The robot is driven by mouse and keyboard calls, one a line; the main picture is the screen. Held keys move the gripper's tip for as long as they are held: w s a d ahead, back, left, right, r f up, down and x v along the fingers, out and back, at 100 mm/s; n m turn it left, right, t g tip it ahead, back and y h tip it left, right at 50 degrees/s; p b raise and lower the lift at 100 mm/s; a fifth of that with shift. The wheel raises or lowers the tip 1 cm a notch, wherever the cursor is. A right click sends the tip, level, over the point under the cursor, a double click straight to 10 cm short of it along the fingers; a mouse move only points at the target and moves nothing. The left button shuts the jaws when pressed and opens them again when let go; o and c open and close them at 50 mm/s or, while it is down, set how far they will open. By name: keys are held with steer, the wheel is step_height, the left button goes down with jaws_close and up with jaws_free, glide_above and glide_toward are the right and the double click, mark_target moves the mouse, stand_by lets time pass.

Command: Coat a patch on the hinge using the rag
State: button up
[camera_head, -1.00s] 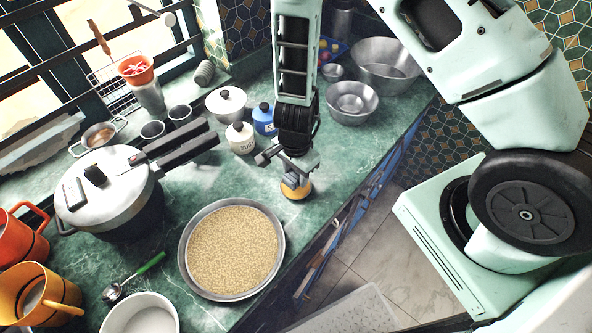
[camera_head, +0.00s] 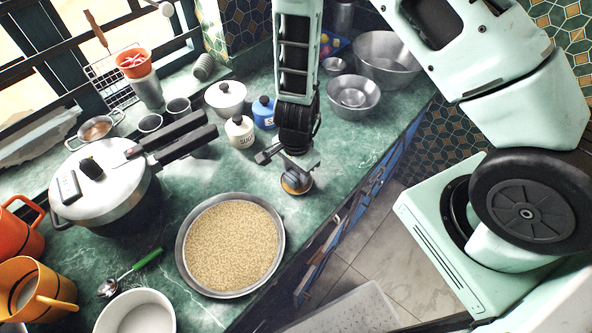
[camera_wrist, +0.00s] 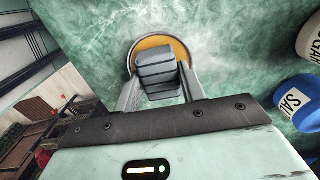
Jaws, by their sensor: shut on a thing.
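My gripper (camera_head: 292,165) points down over the green marble counter (camera_head: 345,150), near its front edge. In the wrist view its jaws (camera_wrist: 160,78) are shut on a grey-blue, block-like piece (camera_wrist: 157,66). A round orange-yellow thing with a pale rim (camera_wrist: 174,45) lies directly beyond that piece. The round thing also shows in the head view (camera_head: 293,186), right under my fingertips and at the counter or very close to it. I cannot tell whether the two are one object. I cannot make out a rag or a hinge for certain; the fingers hide part of this spot.
A pan of grain (camera_head: 230,245) stands close, front left. Sugar (camera_head: 240,131) and salt (camera_head: 265,113) jars stand behind my gripper. Metal bowls (camera_head: 353,97) stand back right. Counter right of my gripper is clear.

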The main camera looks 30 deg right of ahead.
mark_target(296, 172)
steer(key=shift+f+b, duration=0.35)
steer(key=shift+f, duration=0.2)
stand_by(1.2)
step_height(296, 172, up, 7)
steer(key=p, duration=0.6)
steer(key=shift+r+p, duration=0.1)
steer(key=shift+p, duration=0.3)
stand_by(0.7)
steer(key=d+f+n+b, duration=0.1)
steer(key=w+d+f+n+b, duration=0.1)
steer(key=d+n+b, duration=0.1)
steer(key=w+d+f+n+b, duration=0.1)
steer(key=n+b, duration=0.1)
steer(key=shift+w+d+f, duration=0.15)
steer(key=shift+d+f, duration=0.05)
steer(key=shift+d, duration=0.15)
steer(key=d+n+b, duration=0.1)
steer(key=d+n, duration=0.1)
steer(key=w+d+f+n+b, duration=0.1)
steer(key=d+n+b, duration=0.1)
steer(key=n, duration=0.1)
steer(key=w+d+f+n+b, duration=0.1)
steer(key=d+n+b, duration=0.1)
steer(key=shift+d+f, duration=0.1)
steer(key=shift+f, duration=0.05)
steer(key=shift+d+n+b, duration=0.4)
steer(key=shift+d+n, duration=0.15)
steer(key=shift+n, duration=0.35)
